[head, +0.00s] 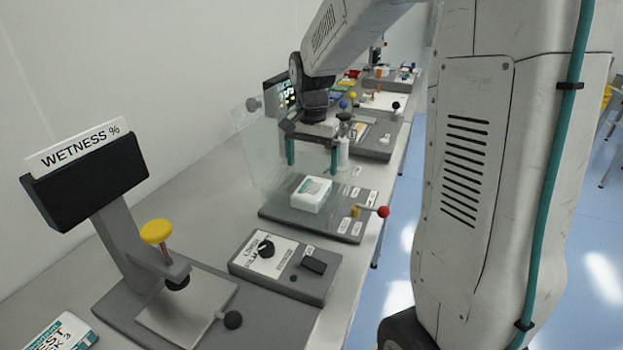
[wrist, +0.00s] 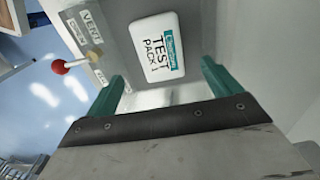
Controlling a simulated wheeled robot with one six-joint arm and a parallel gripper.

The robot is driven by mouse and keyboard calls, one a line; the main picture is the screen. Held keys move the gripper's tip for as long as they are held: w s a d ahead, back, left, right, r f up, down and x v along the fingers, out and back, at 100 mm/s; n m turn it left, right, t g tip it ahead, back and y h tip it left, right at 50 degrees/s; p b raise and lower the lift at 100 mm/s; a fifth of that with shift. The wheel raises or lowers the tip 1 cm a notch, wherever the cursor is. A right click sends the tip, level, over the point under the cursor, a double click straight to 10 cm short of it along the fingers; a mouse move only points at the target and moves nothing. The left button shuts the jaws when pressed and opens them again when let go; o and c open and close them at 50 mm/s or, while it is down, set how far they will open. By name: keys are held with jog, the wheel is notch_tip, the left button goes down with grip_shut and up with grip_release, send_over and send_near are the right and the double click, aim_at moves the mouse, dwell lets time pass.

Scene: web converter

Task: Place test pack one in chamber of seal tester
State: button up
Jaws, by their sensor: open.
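Test pack one (head: 312,193), a white pack with teal print, lies flat on the grey base of the seal tester (head: 338,222). In the wrist view the pack (wrist: 163,47) reads "TEST PACK 1". A clear panel (head: 262,148), apparently the chamber lid, stands raised beside and behind it. My gripper (head: 312,160) is above the pack with its teal fingers apart and nothing between them. In the wrist view my gripper (wrist: 163,84) is open, and the pack appears beyond the fingertips, not touching them.
A red-knobbed lever (head: 383,211) sticks out at the tester's right. A control box (head: 285,268) stands in front of the tester. The wetness gauge (head: 92,170) with a yellow knob is at left. Another pack (head: 58,335) lies lower left. More devices line the bench behind.

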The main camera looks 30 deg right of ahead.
jog(key=s+a+r+n, duration=0.2)
jog(key=s+a+r, duration=0.15)
jog(key=s, duration=0.25)
jog(key=s+a+r+n, duration=0.3)
jog(key=s+r, duration=0.2)
jog(key=s, duration=0.1)
jog(key=s+a+f+n, duration=0.1)
jog(key=s+a+n, duration=0.1)
jog(key=s, duration=0.5)
jog(key=s+a+n+t, duration=0.1)
jog(key=s+a+n, duration=0.1)
jog(key=s+n, duration=0.2)
jog(key=shift+s+a+f, duration=0.2)
jog(key=shift+s+f, duration=0.15)
jog(key=shift+s, duration=1.45)
